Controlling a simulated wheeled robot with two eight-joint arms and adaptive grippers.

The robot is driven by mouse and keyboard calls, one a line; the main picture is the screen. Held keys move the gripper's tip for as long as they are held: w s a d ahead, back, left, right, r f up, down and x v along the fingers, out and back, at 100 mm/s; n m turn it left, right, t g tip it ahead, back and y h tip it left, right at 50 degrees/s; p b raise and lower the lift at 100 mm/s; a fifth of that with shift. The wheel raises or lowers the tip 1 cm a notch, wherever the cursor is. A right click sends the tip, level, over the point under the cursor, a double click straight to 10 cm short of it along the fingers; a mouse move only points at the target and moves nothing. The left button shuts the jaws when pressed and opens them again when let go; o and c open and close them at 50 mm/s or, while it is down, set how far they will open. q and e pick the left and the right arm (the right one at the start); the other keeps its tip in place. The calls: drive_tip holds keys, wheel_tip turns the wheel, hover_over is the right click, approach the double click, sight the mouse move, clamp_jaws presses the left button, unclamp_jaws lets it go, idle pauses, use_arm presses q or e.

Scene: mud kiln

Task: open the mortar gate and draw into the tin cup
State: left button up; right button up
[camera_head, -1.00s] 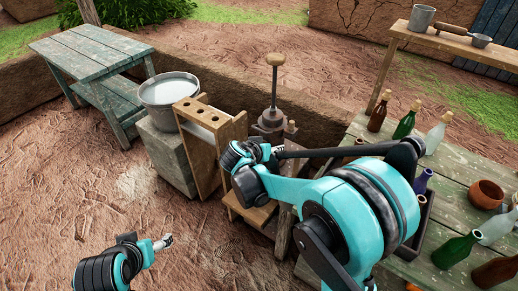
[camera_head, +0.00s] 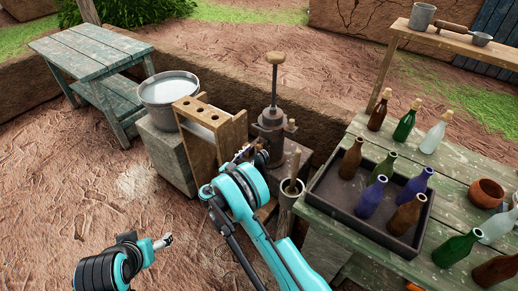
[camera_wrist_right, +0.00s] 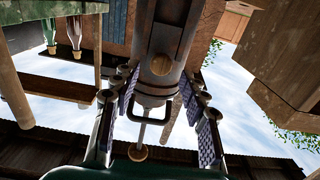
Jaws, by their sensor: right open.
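A grey metal cylinder device (camera_head: 272,124) with a plunger rod and wooden knob stands at the centre; a small knob shows on its side. I cannot tell for sure which part is the mortar gate. My right gripper (camera_head: 259,157) is at its near side, partly hidden by its own wrist. In the right wrist view, upside down, its open fingers stand either side of the cylinder (camera_wrist_right: 164,66) and a small loop; contact is unclear. A grey tin cup (camera_head: 421,17) stands on the back shelf. My left gripper (camera_head: 164,241) is low at left, away from everything, too small to read.
A pail (camera_head: 170,88) of pale liquid stands on a block beside a wooden box with holes (camera_head: 210,118). A narrow pot (camera_head: 290,190) holding a stick, a tray (camera_head: 330,217) of bottles and a green table (camera_head: 462,160) lie right of my arm. A ladle (camera_head: 481,40) lies near the cup.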

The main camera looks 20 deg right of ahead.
sight(258, 148)
drive_tip(key=b+x, duration=0.1)
drive_tip(key=x, duration=0.4)
clamp_jaws()
drive_tip(key=shift+a+f, duration=0.1)
drive_tip(key=shift+f, duration=1.9)
unclamp_jaws()
drive_tip(key=shift+f, duration=0.1)
drive_tip(key=v, duration=1.2)
